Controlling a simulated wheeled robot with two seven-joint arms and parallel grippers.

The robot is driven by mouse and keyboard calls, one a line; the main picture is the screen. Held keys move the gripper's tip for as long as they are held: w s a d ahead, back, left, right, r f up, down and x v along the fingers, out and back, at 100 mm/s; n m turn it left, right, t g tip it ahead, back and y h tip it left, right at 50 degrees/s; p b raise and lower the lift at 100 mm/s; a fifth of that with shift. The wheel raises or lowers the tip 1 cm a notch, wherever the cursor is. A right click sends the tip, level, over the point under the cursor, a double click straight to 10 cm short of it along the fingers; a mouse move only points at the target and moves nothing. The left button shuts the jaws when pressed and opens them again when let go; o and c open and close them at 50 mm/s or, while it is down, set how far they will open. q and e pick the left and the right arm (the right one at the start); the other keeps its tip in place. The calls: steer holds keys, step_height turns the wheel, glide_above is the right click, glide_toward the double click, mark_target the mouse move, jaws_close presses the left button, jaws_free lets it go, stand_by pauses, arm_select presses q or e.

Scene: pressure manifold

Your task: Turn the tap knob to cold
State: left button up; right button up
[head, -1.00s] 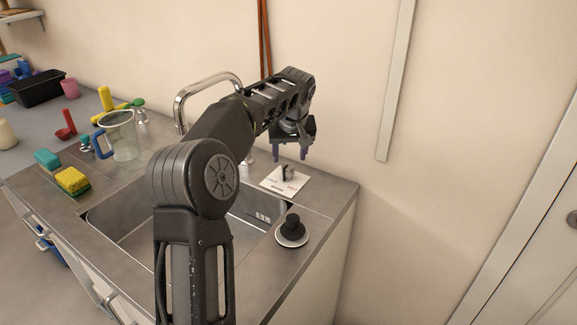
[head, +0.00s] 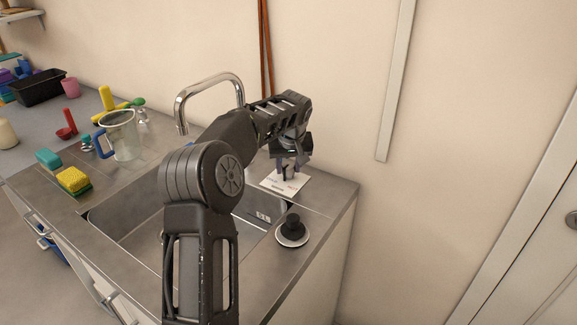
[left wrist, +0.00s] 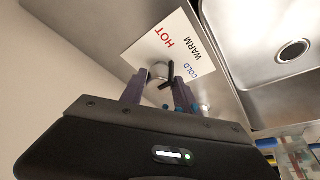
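The tap knob (left wrist: 158,74) is a pale round base with a black bar, set on a white card (left wrist: 163,40) marked HOT, WARM and COLD. I cannot tell which word the bar points to. In the head view the card (head: 297,184) lies on the counter behind the sink's right end, and the knob is mostly hidden by my fingers. My left gripper (head: 288,174) is low over the card. In the left wrist view its fingers (left wrist: 160,92) are apart, one on each side of the knob; contact is unclear. My right gripper is not in view.
A steel sink (head: 135,205) with a curved spout (head: 208,80) is left of the card. A black knob on a silver disc (head: 292,231) stands nearer the front. A jug (head: 122,135) and sponges (head: 73,179) stand at left. The wall is close behind.

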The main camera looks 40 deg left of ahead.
arm_select(q)
jaws_close()
steer(key=shift+m, duration=0.4)
stand_by(2.4)
steer(key=shift+o, duration=2.2)
jaws_free()
steer(key=shift+r, duration=0.15)
steer(key=v, duration=0.7)
steer(key=shift+r+b, duration=0.2)
steer(key=shift+b, duration=0.15)
steer(key=shift+s, duration=0.15)
